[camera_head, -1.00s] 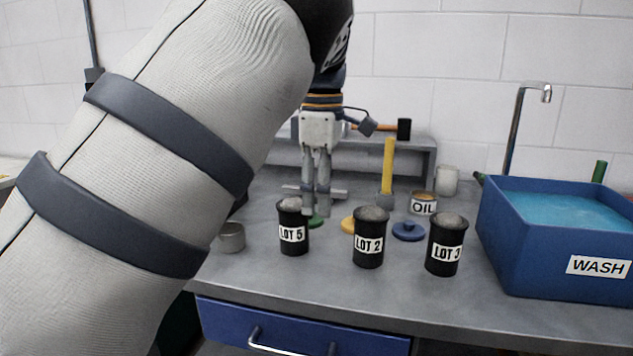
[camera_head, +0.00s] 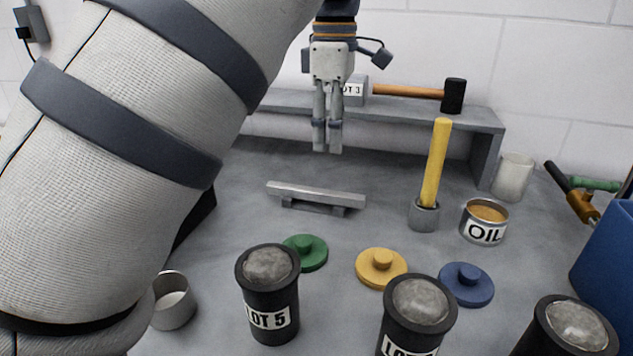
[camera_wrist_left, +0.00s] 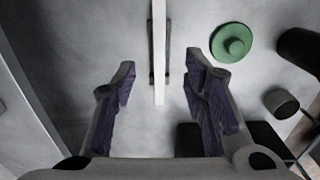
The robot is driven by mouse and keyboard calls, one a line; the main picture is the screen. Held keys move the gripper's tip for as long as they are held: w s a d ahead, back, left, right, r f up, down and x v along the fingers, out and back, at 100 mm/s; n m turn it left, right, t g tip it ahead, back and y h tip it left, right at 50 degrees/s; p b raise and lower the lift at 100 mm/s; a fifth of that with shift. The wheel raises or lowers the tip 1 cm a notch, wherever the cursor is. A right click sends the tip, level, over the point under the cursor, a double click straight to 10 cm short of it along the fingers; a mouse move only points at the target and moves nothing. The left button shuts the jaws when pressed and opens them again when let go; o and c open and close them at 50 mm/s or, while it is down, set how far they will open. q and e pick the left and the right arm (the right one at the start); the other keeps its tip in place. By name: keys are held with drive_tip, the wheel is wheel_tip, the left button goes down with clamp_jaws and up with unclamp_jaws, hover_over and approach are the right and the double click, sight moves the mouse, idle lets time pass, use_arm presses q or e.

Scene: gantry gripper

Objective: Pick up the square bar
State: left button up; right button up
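The square bar (camera_head: 316,194) is a light grey metal bar lying level across a low dark support on the bench. It also shows in the left wrist view (camera_wrist_left: 159,50) as a pale upright strip at the top centre. My left gripper (camera_head: 327,150) points down above the bench, and its fingertips show just above the bar in the head view, apart from it. In the left wrist view the two purple-padded fingers (camera_wrist_left: 160,72) are spread wide, one to each side of the bar's line, with nothing between them. My right gripper is not in view.
Black LOT canisters (camera_head: 270,300) stand in front, with green (camera_head: 306,253), yellow (camera_head: 381,268) and blue (camera_head: 466,284) lids behind. A yellow-handled tool (camera_head: 435,165) and an OIL tin (camera_head: 485,221) stand right of the bar. A hammer (camera_head: 420,92) lies on the shelf (camera_head: 480,118).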

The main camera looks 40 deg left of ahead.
sight(331, 192)
use_arm(q)
wheel_tip(331, 192, down, 11)
drive_tip(key=shift+w+f, duration=0.1)
clamp_jaws()
